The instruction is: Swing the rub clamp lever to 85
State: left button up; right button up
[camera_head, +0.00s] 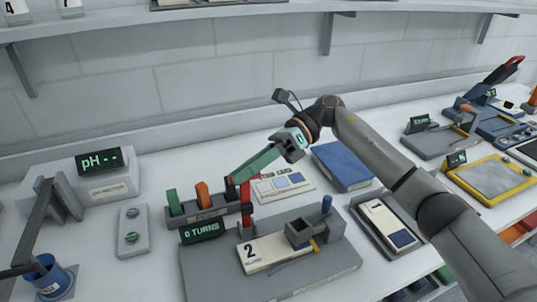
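A grey fixture (213,279) stands on the bench at the lower middle. A sample card marked 2 (258,262) lies on it under a grey clamp block (299,232). My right gripper (262,160) is above and behind the fixture, apart from the block and post. A long green part reaches from it down-left toward a red upright piece (246,196); whether this is finger or held thing is unclear. My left gripper is not visible.
A rack (218,212) with green and orange pieces and a "0 TURNS" display (202,231) edges the fixture. A blue book (343,165) lies behind, and a tray with a meter (388,222) lies right. A pH unit (104,175) and blue cup (50,281) are left.

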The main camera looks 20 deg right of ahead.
jog(key=b+v, duration=0.1)
jog(key=v, duration=0.9)
jog(key=shift+b, duration=0.35)
jog(key=shift+s+d, duration=0.1)
